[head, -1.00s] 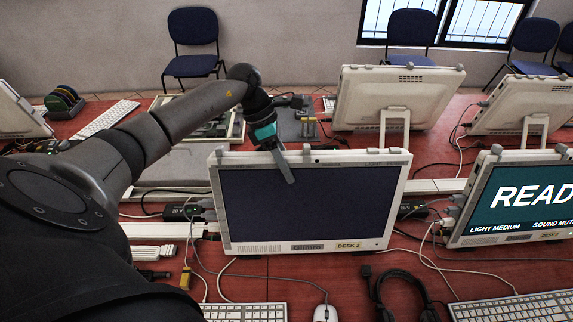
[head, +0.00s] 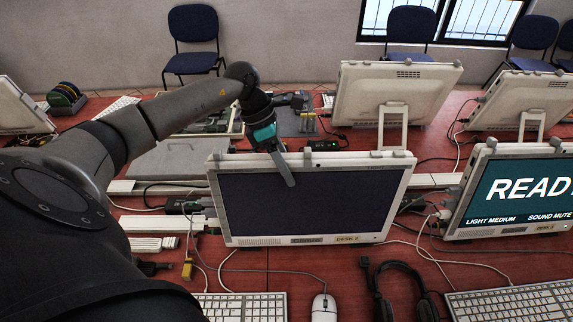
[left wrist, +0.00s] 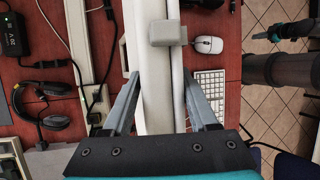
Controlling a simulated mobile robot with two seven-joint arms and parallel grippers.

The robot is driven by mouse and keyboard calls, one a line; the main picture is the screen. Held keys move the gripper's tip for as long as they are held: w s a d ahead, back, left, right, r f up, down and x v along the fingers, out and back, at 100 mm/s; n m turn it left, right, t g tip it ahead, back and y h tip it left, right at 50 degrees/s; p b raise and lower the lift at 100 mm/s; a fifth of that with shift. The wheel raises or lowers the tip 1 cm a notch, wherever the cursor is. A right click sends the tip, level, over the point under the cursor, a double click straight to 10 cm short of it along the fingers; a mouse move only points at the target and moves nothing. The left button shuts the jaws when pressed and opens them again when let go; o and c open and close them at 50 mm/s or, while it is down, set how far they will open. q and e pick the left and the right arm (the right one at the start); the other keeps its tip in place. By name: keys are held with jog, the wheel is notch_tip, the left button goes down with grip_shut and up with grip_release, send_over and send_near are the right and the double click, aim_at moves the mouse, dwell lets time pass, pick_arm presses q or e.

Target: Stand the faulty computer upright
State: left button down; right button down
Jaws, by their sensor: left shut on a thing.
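The faulty computer is a cream all-in-one with a dark screen (head: 310,203), marked DESK 2, in the middle of the head view. It stands on its lower edge on the red table, near upright; its exact tilt and its back are hard to judge. My left gripper (head: 283,168) reaches over its top edge, left of the middle, and is shut on it. In the left wrist view, the two fingers (left wrist: 162,108) sit either side of the computer's edge (left wrist: 155,75). My right gripper (left wrist: 278,33) shows small at the top right there, its jaws unclear.
A lit computer (head: 520,190) stands at right, and others stand behind with rear stands folded out. Keyboards (head: 240,306), a white mouse (head: 323,308) and a black headset (head: 400,295) lie in front. Cables run around both sides, with a white cable duct (head: 435,181) behind.

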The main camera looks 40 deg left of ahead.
pick_arm(q)
jog(key=shift+c, duration=1.6)
grip_release()
jog(key=shift+s+d+f, duration=0.25)
jog(key=shift+s, duration=0.1)
jog(key=v, duration=1.5)
jog(key=shift+a+r+b, duration=0.2)
jog(key=shift+b, duration=0.1)
jog(key=shift+w, duration=0.15)
